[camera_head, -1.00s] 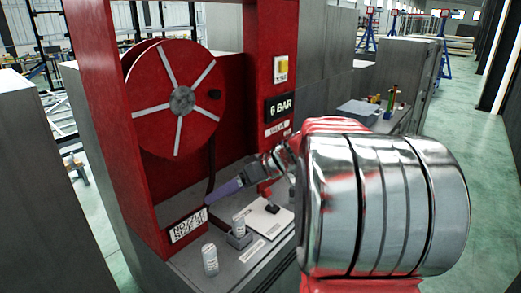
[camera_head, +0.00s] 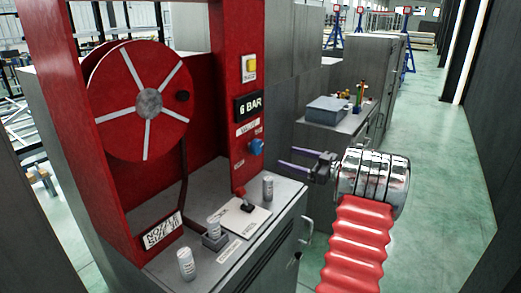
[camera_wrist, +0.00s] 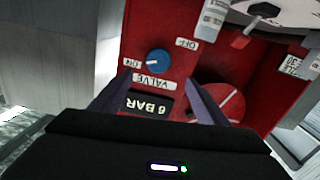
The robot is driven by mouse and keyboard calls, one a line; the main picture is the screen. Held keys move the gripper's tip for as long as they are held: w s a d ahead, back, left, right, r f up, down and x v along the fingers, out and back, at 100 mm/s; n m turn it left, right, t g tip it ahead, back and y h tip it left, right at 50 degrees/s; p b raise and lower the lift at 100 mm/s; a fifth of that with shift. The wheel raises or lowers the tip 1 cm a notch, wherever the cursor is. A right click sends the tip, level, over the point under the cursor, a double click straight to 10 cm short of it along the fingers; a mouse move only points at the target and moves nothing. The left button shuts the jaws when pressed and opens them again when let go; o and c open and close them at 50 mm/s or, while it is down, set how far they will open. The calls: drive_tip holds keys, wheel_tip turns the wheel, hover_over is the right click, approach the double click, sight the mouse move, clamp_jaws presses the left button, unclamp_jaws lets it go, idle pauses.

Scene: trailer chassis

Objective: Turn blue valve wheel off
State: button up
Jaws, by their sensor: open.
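The blue valve wheel (camera_head: 256,147) is on the red post, below the 6 BAR sign. In the wrist view, upside down, the wheel (camera_wrist: 158,60) sits between an ON label (camera_wrist: 131,63) and an OFF label (camera_wrist: 187,43). A small white mark on the wheel appears to point toward ON. My gripper (camera_head: 286,156) is open and empty, to the right of the wheel and apart from it. In the wrist view, its two fingers (camera_wrist: 158,82) are spread, with the wheel just beyond them, between their lines.
A red hose reel (camera_head: 149,104) hangs left of the post. Below, a grey cabinet top (camera_head: 190,262) holds several small canisters and a white plate with a black-and-red lever (camera_head: 242,198). A second cabinet with a grey box (camera_head: 327,109) stands behind my gripper. Green floor is open at right.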

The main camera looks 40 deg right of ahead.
sight(259, 148)
drive_tip(key=shift+s+d, duration=0.1)
drive_tip(key=shift+d, duration=0.1)
drive_tip(key=x, duration=1.3)
drive_tip(key=shift+w, duration=0.4)
drive_tip(key=c, duration=1)
